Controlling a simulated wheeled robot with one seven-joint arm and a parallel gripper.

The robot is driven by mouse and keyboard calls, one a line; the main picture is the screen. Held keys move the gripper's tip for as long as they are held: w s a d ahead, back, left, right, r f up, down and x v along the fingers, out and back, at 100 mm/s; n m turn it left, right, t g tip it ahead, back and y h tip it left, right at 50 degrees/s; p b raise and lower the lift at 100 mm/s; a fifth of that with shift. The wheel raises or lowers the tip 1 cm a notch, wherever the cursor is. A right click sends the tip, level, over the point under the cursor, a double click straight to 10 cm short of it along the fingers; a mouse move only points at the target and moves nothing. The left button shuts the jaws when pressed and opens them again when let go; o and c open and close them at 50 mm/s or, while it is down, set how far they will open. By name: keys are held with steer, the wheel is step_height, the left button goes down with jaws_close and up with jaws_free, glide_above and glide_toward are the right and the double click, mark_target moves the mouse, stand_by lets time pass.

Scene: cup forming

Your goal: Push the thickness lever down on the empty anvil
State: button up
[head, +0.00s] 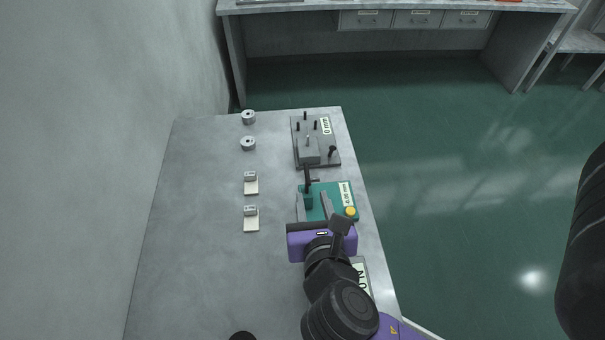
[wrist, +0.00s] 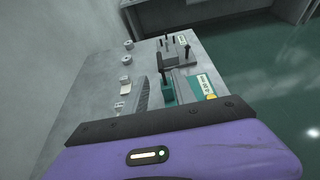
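The thickness gauge has a teal base (head: 341,205) with a display that seems to read 0.00 mm and a yellow knob at its front right. A dark lever (head: 308,178) stands up at its teal post (head: 308,201); the lever also shows in the wrist view (wrist: 160,64). I see no part on the gauge, but the anvil is too small to make out clearly.
A grey fixture (head: 308,153) with pegs and a 0 mm label stands just behind the gauge. Two round metal parts (head: 248,143) and two small parts on pale pads (head: 251,218) lie to the left. The table's left half (head: 190,220) is mostly clear; its right edge is close.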

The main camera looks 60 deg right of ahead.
mark_target(308, 182)
steer(key=x, duration=1.1)
steer(key=shift+s, duration=0.1)
steer(key=shift+a, duration=0.1)
jaws_close()
stand_by(1.0)
